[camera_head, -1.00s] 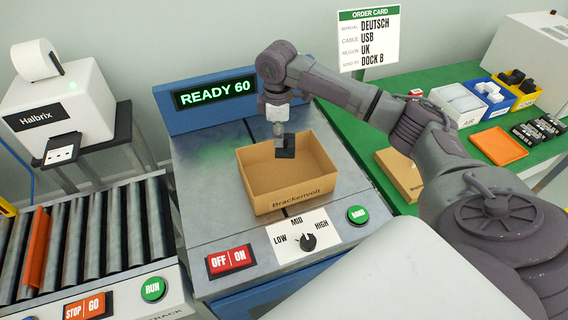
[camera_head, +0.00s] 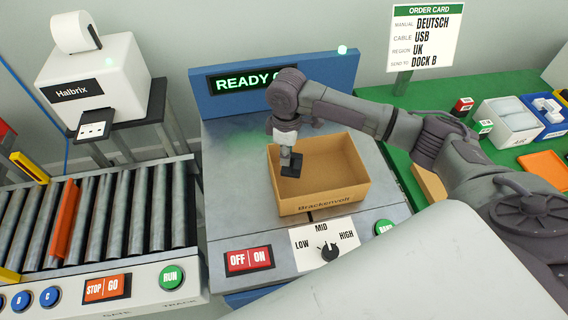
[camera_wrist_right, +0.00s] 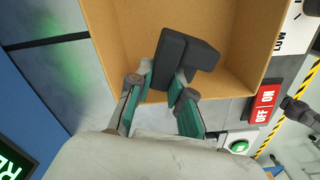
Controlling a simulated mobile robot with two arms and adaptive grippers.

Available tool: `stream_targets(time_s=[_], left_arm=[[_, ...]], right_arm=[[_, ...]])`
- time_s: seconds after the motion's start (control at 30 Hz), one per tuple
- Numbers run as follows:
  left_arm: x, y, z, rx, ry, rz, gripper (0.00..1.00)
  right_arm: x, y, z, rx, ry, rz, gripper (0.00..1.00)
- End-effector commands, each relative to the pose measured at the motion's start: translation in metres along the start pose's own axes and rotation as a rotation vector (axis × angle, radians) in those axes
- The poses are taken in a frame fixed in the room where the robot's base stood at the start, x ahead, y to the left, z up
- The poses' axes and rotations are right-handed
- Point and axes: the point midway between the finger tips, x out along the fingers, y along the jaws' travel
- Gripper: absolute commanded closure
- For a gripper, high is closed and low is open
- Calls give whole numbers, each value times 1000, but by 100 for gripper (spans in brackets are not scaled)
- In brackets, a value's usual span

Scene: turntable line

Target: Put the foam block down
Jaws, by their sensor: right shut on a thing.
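My right gripper (camera_head: 289,152) is shut on the dark grey foam block (camera_head: 292,167), which hangs at the left side of the open cardboard box (camera_head: 318,195). In the right wrist view, the teal-lined fingers of this gripper (camera_wrist_right: 163,88) sit on either side of the foam block (camera_wrist_right: 167,62), with the box floor (camera_wrist_right: 130,30) beyond it. A dark part also extends to the right of the fingers there. I cannot tell whether the block touches the floor. My left gripper is not in view.
The box stands on a grey turntable station with a READY display (camera_head: 240,80), an OFF/ON switch (camera_head: 249,259) and a dial (camera_head: 329,251). A roller conveyor (camera_head: 110,215) lies left. Several bins stand on the green table (camera_head: 500,85) at right.

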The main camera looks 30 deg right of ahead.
Motion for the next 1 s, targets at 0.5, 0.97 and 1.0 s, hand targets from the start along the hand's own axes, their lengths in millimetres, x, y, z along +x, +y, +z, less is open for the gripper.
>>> stream_targets(time_s=[0.5,0.97,1.0], left_arm=[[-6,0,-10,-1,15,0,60],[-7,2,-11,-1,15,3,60],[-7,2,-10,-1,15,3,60]], right_arm=[[48,-12,-8,0,0,1,94],[55,-12,-8,0,1,1,94],[56,-12,-8,0,1,1,94]])
